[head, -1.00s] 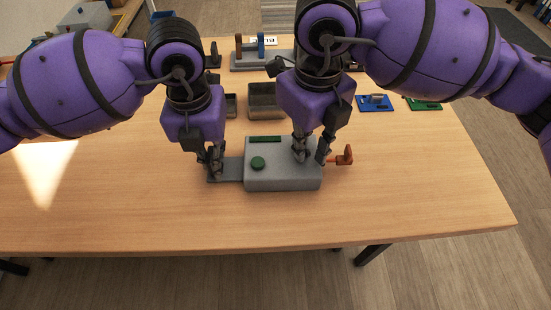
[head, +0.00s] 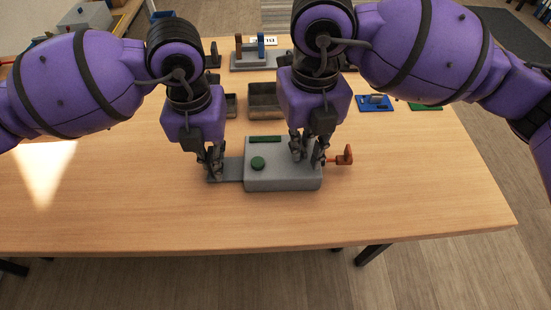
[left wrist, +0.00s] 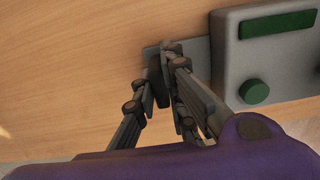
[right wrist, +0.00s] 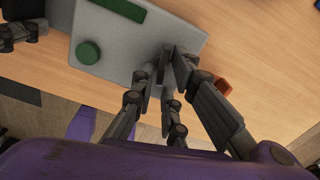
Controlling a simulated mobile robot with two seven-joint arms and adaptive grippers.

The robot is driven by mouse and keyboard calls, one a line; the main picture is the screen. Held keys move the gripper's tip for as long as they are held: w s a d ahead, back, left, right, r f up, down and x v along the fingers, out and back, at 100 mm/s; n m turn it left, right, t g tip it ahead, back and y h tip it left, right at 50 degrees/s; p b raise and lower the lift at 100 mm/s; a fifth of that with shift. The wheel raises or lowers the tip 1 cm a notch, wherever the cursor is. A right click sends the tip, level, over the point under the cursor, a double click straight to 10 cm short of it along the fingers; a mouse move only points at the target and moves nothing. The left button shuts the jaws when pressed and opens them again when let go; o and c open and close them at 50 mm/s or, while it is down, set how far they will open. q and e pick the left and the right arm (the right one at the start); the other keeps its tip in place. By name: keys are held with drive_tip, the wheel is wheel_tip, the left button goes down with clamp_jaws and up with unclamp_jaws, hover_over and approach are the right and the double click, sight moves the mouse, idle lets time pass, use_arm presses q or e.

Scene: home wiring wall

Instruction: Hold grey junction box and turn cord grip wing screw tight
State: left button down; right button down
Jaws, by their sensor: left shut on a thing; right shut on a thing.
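The grey junction box (head: 283,178) lies on the table, with a green round knob (head: 257,163) and a green strip (head: 265,139) on its top. A flat grey plate (head: 232,168) sticks out from its left side. My left gripper (head: 214,172) is shut at this plate; the left wrist view (left wrist: 165,68) shows its fingertips around a dark upright piece there. My right gripper (head: 306,155) is shut over the box's right part, on what seems to be the wing screw, mostly hidden by the fingers (right wrist: 166,68). An orange-brown piece (head: 345,157) sticks out at the box's right side.
Behind the box stand an open grey tray (head: 265,103) and a rack (head: 262,58) with upright pieces. A blue plate (head: 376,103) and a green plate (head: 425,105) lie at back right. The table's front and left are clear.

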drive_tip(key=shift+m, duration=1)
drive_tip(key=shift+a+m, duration=0.15)
drive_tip(key=shift+m, duration=0.85)
drive_tip(key=c, duration=1.7)
unclamp_jaws()
drive_tip(key=shift+o, duration=0.2)
wheel_tip(320, 180, up, 12)
